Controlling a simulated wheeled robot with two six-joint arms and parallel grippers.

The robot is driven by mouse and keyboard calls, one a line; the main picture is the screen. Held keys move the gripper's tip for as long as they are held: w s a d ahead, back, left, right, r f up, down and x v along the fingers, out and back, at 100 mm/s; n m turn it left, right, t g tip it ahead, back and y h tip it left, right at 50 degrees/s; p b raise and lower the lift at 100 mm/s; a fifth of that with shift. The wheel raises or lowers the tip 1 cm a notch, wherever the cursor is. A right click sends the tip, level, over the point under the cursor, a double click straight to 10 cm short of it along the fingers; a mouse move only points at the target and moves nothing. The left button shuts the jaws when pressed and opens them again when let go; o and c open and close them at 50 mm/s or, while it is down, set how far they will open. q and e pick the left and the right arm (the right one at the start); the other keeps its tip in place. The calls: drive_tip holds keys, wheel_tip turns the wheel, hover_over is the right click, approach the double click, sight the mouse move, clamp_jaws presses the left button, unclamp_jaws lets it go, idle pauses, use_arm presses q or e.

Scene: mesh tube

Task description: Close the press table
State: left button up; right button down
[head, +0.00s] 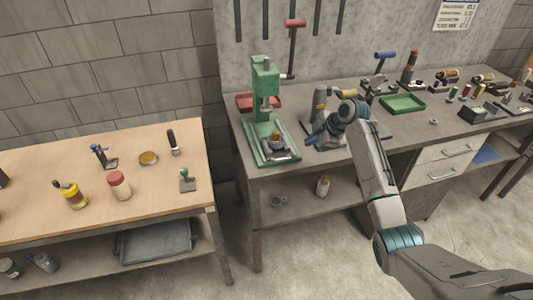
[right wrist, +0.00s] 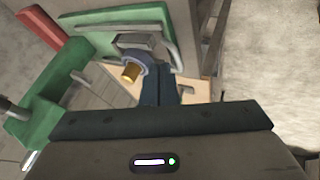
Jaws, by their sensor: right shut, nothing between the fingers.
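A green press (head: 265,85) stands on the left end of the workbench. On its green base (head: 258,157) is a grey press table (head: 282,154), near the front edge, with a small brass and blue-grey part (head: 276,139) on it. My right gripper (head: 310,138) is shut and empty just right of the base. In the right wrist view its fingers (right wrist: 162,72) point at the grey table (right wrist: 132,42), close to its metal bar (right wrist: 172,45) and the brass part (right wrist: 131,72). I cannot tell whether they touch. My left gripper is not in view.
A wooden table (head: 115,170) with several small items stands at the left, with a gap before the workbench. A grey device (head: 320,105) stands behind my right gripper. A green tray (head: 402,104) and tools lie farther right. A bottle (head: 323,186) is on the lower shelf.

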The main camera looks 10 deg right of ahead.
drive_tip(key=p, duration=0.3)
approach(286, 154)
drive_tip(key=x, duration=0.3)
drive_tip(key=shift+w+a+f, duration=0.15)
drive_tip(key=shift+w+a, duration=0.05)
drive_tip(key=shift+a, duration=0.05)
drive_tip(key=shift+w+a+f, duration=0.15)
drive_tip(key=shift+w+f, duration=0.15)
drive_tip(key=shift+f, duration=0.35)
